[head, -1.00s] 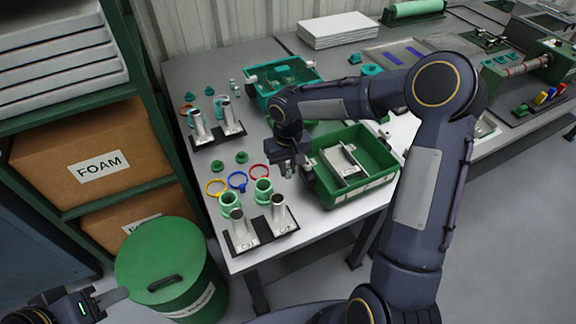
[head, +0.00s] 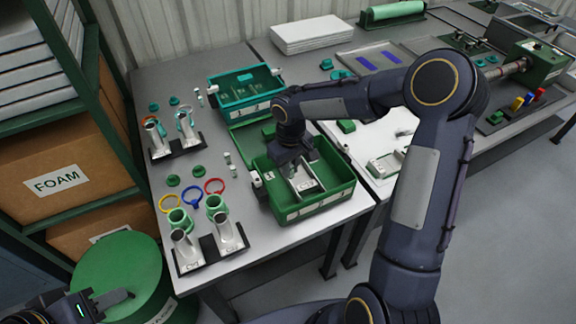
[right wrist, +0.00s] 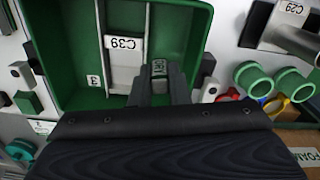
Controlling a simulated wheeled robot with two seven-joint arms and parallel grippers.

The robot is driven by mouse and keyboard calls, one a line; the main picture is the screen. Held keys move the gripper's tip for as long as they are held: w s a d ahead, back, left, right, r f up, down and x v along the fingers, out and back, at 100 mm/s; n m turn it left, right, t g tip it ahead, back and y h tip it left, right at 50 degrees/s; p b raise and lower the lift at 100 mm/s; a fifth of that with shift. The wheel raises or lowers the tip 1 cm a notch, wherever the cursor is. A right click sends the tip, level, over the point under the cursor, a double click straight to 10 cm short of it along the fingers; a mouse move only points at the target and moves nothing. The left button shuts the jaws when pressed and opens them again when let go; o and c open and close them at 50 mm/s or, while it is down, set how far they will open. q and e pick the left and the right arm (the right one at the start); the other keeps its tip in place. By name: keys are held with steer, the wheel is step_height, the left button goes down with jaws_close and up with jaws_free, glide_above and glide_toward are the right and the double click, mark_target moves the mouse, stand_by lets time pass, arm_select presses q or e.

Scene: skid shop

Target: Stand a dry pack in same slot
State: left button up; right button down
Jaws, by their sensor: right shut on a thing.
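The open green case (head: 340,193) stands on the near bench, its lid side toward the back. My right gripper (head: 303,186) points down over the case interior. It is shut on a small grey dry pack with a dark-lettered face (right wrist: 159,68), held near the end of the C39 part. Whether the pack touches the case floor is hidden. My left gripper (head: 118,297) is low at the left, away from the bench; its jaw opening is unclear.
A teal case (head: 243,97) stands behind. Metal tubes on black stands (head: 211,248), green fittings, coloured rings (head: 191,199) and small upright pieces (head: 232,164) occupy the bench left of the green case. A green drum (head: 120,275) and a shelf with a FOAM box (head: 55,180) stand left.

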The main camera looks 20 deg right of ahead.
steer(key=s+d+r+n+p, duration=0.25)
steer(key=d+n, duration=0.45)
steer(key=n, duration=0.9)
step_height(320, 180, down, 10)
steer(key=b, duration=0.7)
steer(key=shift+a+f, duration=0.15)
steer(key=shift+f+b, duration=0.2)
steer(key=shift+b, duration=0.15)
steer(key=shift+f, duration=0.25)
stand_by(0.6)
steer(key=shift+f, duration=0.25)
